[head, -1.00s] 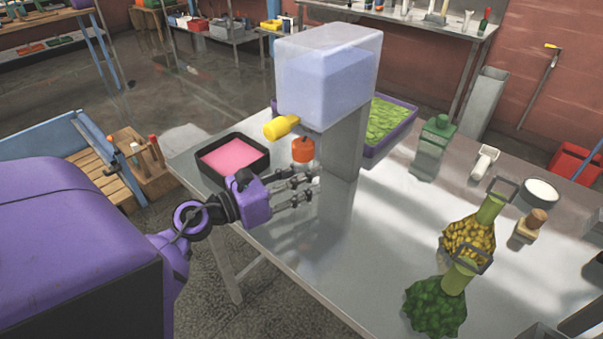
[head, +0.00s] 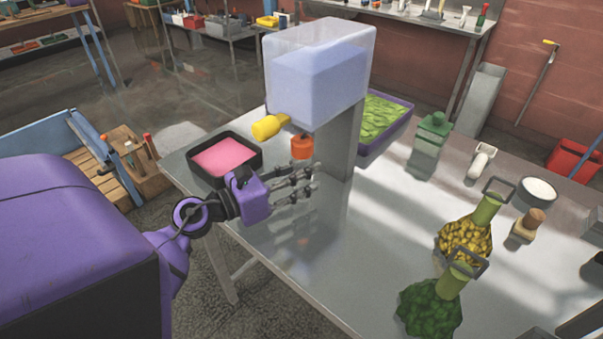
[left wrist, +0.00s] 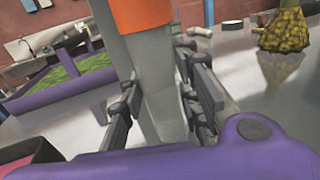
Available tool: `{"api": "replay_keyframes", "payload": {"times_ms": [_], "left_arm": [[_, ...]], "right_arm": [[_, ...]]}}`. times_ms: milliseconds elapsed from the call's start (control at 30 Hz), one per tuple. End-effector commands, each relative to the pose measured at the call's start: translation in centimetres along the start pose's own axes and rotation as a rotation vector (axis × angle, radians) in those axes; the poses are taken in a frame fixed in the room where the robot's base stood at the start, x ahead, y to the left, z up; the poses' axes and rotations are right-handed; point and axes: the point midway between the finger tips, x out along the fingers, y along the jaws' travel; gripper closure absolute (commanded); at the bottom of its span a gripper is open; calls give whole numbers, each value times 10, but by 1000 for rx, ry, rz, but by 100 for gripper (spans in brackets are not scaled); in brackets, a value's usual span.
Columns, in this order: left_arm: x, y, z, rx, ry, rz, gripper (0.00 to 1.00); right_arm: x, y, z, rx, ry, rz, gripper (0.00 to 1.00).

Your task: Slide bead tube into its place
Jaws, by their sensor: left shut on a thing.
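The bead tube seems to be the upright, pale, see-through piece (left wrist: 128,58) between my fingers, with an orange part (head: 302,147) above them. The orange part also shows at the top of the left wrist view (left wrist: 140,14). My left gripper (head: 303,184) is shut on this tube, low in front of the filler's grey post (head: 342,140). The orange part is just under the filler's body, near the yellow knob (head: 268,127). Whether it touches the filler I cannot tell. The tube's lower end is hard to make out. My right gripper is not in view.
The filler's clear hopper (head: 318,65) overhangs the gripper. A black tray of pink powder (head: 225,158) is close on the left; a purple tray (head: 402,132) is behind the post. Flasks with yellow (head: 463,243) and green (head: 430,308) contents stand right. The front middle table is bare.

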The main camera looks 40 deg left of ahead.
Motion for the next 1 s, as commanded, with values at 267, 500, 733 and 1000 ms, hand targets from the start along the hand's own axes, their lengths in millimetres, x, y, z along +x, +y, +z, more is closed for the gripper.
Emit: {"api": "replay_keyframes", "payload": {"times_ms": [267, 500, 733, 1000], "left_arm": [[0, 0, -2, 0, 0, 0, 68], [0, 0, -2, 0, 0, 0, 48], [-1, 0, -3, -1, 1, 0, 48], [-36, 0, -3, -3, 3, 3, 48]], "right_arm": [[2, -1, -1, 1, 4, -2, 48], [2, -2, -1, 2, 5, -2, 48], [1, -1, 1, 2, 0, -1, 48], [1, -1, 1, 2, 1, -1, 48]]}}
